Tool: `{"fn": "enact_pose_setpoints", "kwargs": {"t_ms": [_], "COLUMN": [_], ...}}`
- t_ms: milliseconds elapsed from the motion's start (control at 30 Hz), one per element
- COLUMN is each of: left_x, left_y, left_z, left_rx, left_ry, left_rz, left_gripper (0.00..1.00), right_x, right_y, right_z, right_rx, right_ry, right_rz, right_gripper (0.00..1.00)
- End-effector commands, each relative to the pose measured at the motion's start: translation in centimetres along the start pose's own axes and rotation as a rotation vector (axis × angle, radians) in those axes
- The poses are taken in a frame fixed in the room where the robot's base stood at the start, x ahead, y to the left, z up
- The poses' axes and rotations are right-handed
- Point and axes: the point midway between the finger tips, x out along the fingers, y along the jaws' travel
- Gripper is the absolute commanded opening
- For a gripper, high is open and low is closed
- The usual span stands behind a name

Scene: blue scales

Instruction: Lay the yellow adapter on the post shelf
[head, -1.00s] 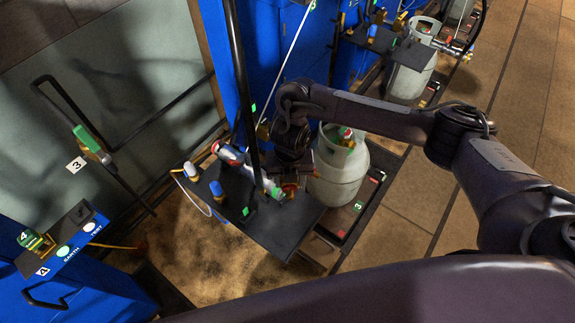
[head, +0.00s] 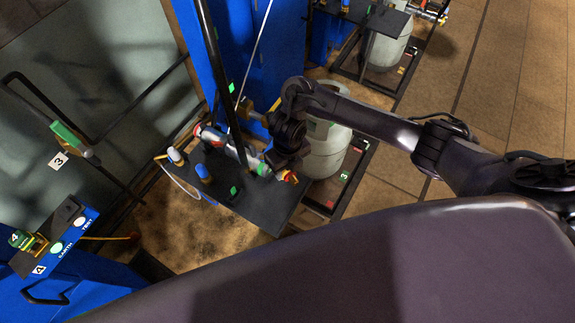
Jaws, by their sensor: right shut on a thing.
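The post shelf (head: 255,207) is a dark flat plate in the middle of the head view, with a black post (head: 218,75) rising at its back. My right gripper (head: 287,164) points down over the shelf's right part and is shut. The thing in its jaws is mostly hidden by the gripper. My left gripper is out of view.
A grey fitting with a red end (head: 207,132) lies across the shelf. A white-capped fitting (head: 174,156) and a blue-capped one (head: 203,172) stand at its left. A pale gas cylinder (head: 325,152) stands just right of the shelf. A blue cabinet (head: 235,55) rises behind.

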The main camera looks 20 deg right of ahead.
Motion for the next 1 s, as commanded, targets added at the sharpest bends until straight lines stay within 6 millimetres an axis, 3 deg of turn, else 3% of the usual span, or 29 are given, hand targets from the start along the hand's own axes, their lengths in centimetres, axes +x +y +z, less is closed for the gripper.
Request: {"fn": "enact_pose_setpoints", "kwargs": {"t_ms": [267,700,1000], "left_x": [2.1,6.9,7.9], "left_y": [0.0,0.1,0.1], "left_z": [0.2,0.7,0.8], "left_rx": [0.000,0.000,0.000], "left_ry": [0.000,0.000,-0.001], "left_rz": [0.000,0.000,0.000], "left_gripper": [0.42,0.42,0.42], "right_x": [2.1,7.3,8.4], "right_y": [0.0,-0.1,0.0], "right_z": [0.0,0.1,0.1], "right_rx": [0.000,0.001,0.001], "right_ry": [0.000,-0.001,-0.001], "right_rz": [-0.001,-0.002,-0.001], "right_gripper": [0.19,0.19,0.19]}}
